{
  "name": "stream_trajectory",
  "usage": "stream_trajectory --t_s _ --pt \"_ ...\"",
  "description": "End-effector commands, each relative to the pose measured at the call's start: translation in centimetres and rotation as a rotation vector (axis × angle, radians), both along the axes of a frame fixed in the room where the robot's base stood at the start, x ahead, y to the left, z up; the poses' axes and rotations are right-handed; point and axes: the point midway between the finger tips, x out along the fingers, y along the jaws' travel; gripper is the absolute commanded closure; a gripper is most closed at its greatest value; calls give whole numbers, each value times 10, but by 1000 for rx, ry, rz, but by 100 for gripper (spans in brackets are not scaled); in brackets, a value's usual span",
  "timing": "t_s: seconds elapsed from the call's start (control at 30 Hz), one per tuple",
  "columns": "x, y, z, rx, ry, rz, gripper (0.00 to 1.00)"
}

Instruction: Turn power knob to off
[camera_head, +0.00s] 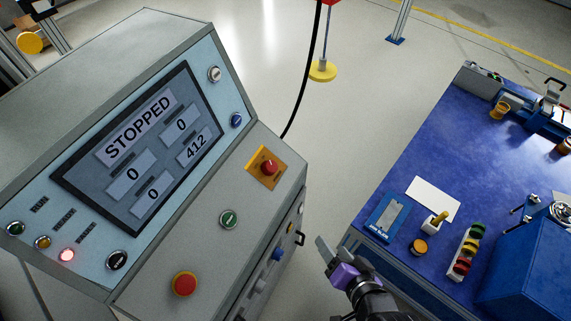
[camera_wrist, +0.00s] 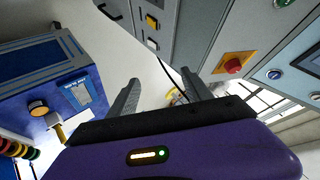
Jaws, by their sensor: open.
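The control cabinet (camera_head: 255,215) stands at the left in the head view, its screen (camera_head: 140,140) reading STOPPED. A red knob (camera_head: 268,168) on a yellow plate sits on its sloped face and looks most like the power knob; its label is unreadable. It also shows at the upper right of the wrist view (camera_wrist: 232,65). A black selector knob (camera_head: 117,260) sits below the screen. My gripper (camera_head: 328,252) is open and empty, in the air right of the cabinet and apart from the knobs. Its fingers show spread in the wrist view (camera_wrist: 158,82).
The cabinet face also carries a green button (camera_head: 229,219) and a large red button (camera_head: 185,284). A blue workbench (camera_head: 395,165) with small parts stands at the right. A black cable (camera_head: 305,80) hangs behind the cabinet. Open floor lies between cabinet and bench.

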Motion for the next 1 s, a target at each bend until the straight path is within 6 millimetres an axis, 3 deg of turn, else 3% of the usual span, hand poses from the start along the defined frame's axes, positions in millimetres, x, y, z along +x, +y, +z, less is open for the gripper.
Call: stream_trajectory --t_s 0.03,0.27,0.5,0.8,1.0 --pt "23 11 2 33 26 15 42" --pt "94 56 16 162 200 94 42" --pt "150 94 64 227 387 188 42" --pt "177 110 116 226 532 253 42" --pt "180 118 115 225 554 261 42"
